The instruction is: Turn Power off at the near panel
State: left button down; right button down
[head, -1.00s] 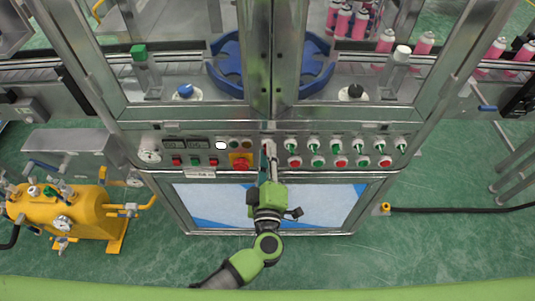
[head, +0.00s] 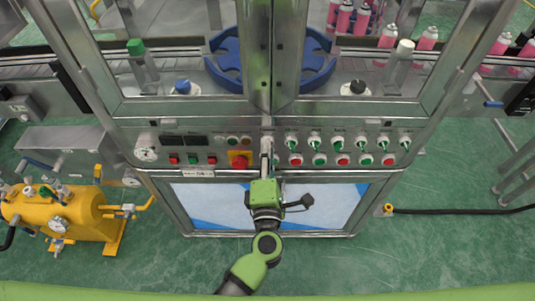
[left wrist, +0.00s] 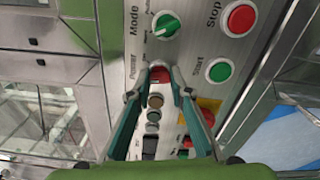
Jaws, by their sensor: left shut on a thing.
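The near panel (head: 220,172) is a grey control strip under the glass doors, with knobs, buttons and lamps. My left gripper (head: 267,146) reaches up to it from below, at the panel's middle. In the left wrist view its two fingers (left wrist: 167,80) are closed on a red knob (left wrist: 159,74) beside the word Power. The fingers hide the knob's sides, so its pointer cannot be read. The two displays (head: 184,141) on the panel are dark. My right gripper is not in view.
A red emergency button on a yellow plate (head: 249,160) sits just left of the gripper. Green switches (head: 314,140) and a row of red and green buttons (head: 343,160) lie to the right. A yellow tank (head: 85,207) stands at lower left.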

pick_arm(q)
jog(key=shift+f+n+b, duration=0.1)
jog(key=shift+n+b, duration=0.6)
jog(key=shift+n, duration=1.2)
jog(key=c, duration=1.8)
grip_release()
jog(key=shift+c, duration=0.2)
jog(key=s, duration=1.2)
